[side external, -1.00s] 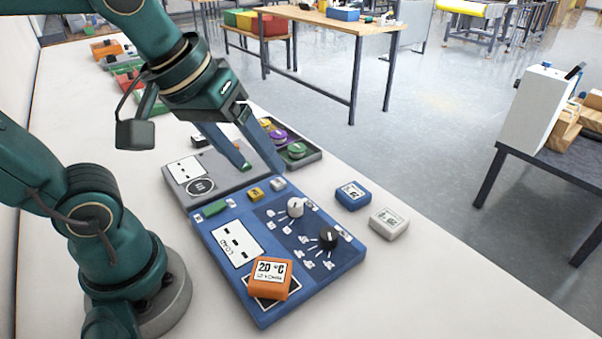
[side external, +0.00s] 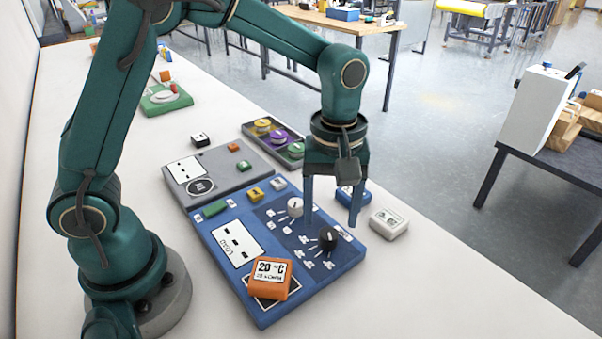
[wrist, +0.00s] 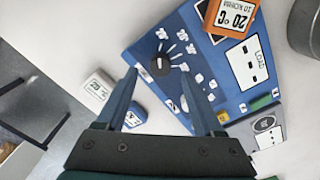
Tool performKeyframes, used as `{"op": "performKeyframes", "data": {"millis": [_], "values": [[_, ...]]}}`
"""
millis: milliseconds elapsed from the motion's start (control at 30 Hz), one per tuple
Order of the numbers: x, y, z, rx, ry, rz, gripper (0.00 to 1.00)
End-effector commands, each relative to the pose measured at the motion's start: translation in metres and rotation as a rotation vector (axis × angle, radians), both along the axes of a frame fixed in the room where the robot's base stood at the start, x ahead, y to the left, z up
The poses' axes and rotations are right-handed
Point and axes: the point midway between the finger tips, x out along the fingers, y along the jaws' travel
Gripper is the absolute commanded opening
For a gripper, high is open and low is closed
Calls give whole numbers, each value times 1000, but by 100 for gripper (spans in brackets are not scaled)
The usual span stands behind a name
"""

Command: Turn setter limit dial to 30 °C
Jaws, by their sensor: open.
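A blue panel (side external: 225,272) lies on the white bench with two round dials on its right half. The black dial (side external: 328,238) is nearer the front corner and has printed marks fanned beside it. The white dial (side external: 295,207) is farther back. Which one is the setter limit dial I cannot read. My gripper (side external: 330,226) points down, open and empty, above the black dial. In the wrist view the black dial (wrist: 159,66) shows between the fingertips (wrist: 159,73), with a white pointer line on it. I see no contact.
An orange block (side external: 270,278) marked 20 °C sits on the panel's front. A white block (side external: 389,223) and a blue block (side external: 345,198) lie right of the panel, close to my gripper. A grey panel (side external: 222,178) and a tray of colored discs (side external: 293,151) lie behind.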

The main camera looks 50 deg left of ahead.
Motion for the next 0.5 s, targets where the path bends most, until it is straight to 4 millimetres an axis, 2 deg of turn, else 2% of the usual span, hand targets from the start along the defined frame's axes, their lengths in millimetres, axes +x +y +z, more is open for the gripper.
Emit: {"op": "performKeyframes", "data": {"millis": [233, 500], "values": [[-1, 0, -32, 0, 4, 0, 69], [-1, 0, -41, 0, 0, 0, 69]]}}
